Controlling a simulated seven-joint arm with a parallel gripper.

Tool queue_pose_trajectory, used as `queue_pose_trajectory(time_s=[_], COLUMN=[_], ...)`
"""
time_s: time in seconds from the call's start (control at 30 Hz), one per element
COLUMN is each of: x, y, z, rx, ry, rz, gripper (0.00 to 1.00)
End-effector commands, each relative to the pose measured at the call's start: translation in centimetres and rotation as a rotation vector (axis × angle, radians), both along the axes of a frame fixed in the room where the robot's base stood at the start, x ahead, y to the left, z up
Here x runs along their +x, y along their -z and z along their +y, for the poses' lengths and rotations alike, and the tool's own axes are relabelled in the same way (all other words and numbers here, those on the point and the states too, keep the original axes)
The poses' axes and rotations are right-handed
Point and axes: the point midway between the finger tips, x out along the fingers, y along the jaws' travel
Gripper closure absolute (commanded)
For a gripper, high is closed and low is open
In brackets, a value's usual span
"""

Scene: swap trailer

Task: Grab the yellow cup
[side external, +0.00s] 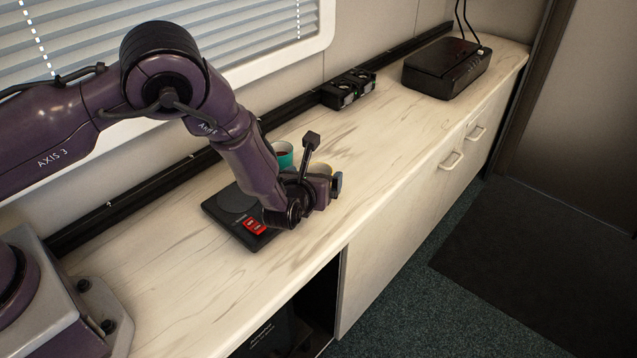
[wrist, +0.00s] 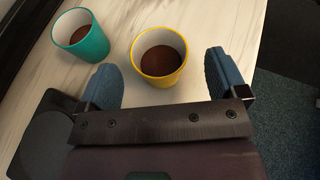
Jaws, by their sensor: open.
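The yellow cup (wrist: 160,82) stands upright on the counter in the wrist view, with brown contents and a pale inside. It is just beyond and between the two blue fingertips of my gripper (wrist: 167,80). The jaws are open with a gap on each side of the cup. In the side view my gripper (side external: 334,186) is low over the counter. Only a small part of the yellow cup (side external: 322,169) shows behind it there; the rest is hidden.
A teal cup (wrist: 88,46) with brown contents stands to the left of the yellow one. A black scale-like device (side external: 222,210) with a red display or switch lies beside my gripper. A black box (side external: 447,68) and a small black device (side external: 348,90) stand farther along the counter (side external: 400,140).

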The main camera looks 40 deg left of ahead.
Motion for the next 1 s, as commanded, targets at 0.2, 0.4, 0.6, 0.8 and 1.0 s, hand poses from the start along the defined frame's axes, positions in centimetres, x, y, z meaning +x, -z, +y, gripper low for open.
queue_pose_trajectory(time_s=[0.2, 0.4, 0.6, 0.8, 1.0], x=[2.6, 3.1, 3.1, 3.1, 3.1], y=[1.2, 1.4, 1.4, 1.4, 1.3], z=[1.3, 1.4, 1.4, 1.4, 1.4], rx=[0.000, -0.001, -0.001, 0.000, 0.000], ry=[-0.002, -0.001, -0.001, -0.001, -0.001], rz=[-0.001, 0.000, 0.000, -0.001, -0.001], gripper=[0.09, 0.09, 0.30, 0.66, 0.66])
